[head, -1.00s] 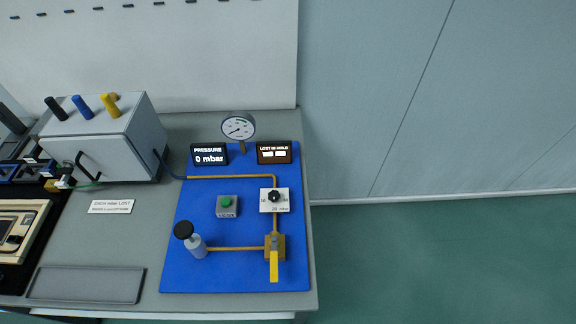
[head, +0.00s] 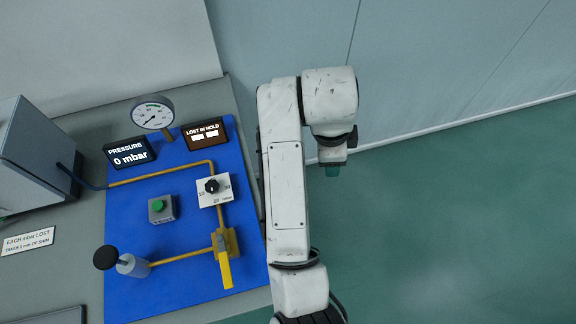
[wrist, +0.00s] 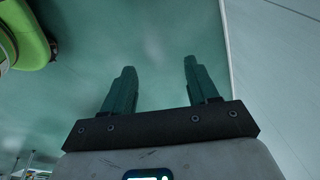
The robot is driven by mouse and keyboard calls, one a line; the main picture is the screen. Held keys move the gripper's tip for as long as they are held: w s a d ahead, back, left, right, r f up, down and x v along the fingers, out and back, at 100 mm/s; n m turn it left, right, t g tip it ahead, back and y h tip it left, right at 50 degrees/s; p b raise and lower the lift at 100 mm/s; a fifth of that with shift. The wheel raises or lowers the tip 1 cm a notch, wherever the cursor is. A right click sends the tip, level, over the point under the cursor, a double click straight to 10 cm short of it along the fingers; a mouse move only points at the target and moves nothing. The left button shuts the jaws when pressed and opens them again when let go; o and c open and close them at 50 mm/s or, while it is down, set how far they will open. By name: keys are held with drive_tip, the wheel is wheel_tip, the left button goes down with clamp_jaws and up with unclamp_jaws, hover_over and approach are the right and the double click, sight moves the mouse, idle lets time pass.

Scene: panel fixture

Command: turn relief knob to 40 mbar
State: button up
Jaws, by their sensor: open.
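The relief knob (head: 211,186) is a small black knob on a white square plate with printed numbers, on the blue panel (head: 180,285). Its exact setting is too small to read. The pressure display (head: 130,156) reads 0 mbar, and a round dial gauge (head: 152,113) stands behind it. My gripper (head: 333,172) is to the right of the panel, over the floor, well apart from the knob. In the wrist view my gripper (wrist: 155,75) has its two green fingers spread, with nothing between them.
A yellow-handled valve (head: 225,268), a green button (head: 158,206) and a black-topped pump (head: 107,258) sit on the panel around the knob. A second display (head: 203,133) reads LOST IN HOLD. A grey box (head: 35,150) stands left. Floor at right is clear.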

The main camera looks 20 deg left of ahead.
drive_tip(key=s+a+r+m+y+b, duration=0.1)
drive_tip(key=s+a, duration=0.1)
drive_tip(key=a, duration=0.5)
drive_tip(key=s+a+r+m, duration=0.1)
drive_tip(key=s+a+r, duration=0.1)
drive_tip(key=a, duration=0.4)
drive_tip(key=m+g+b, duration=0.1)
drive_tip(key=m+g, duration=0.1)
approach(211, 186)
drive_tip(key=f, duration=0.4)
drive_tip(key=f+b, duration=0.1)
drive_tip(key=f, duration=0.3)
drive_tip(key=shift+d+f, duration=0.2)
drive_tip(key=c, duration=1)
drive_tip(key=shift+c, duration=0.2)
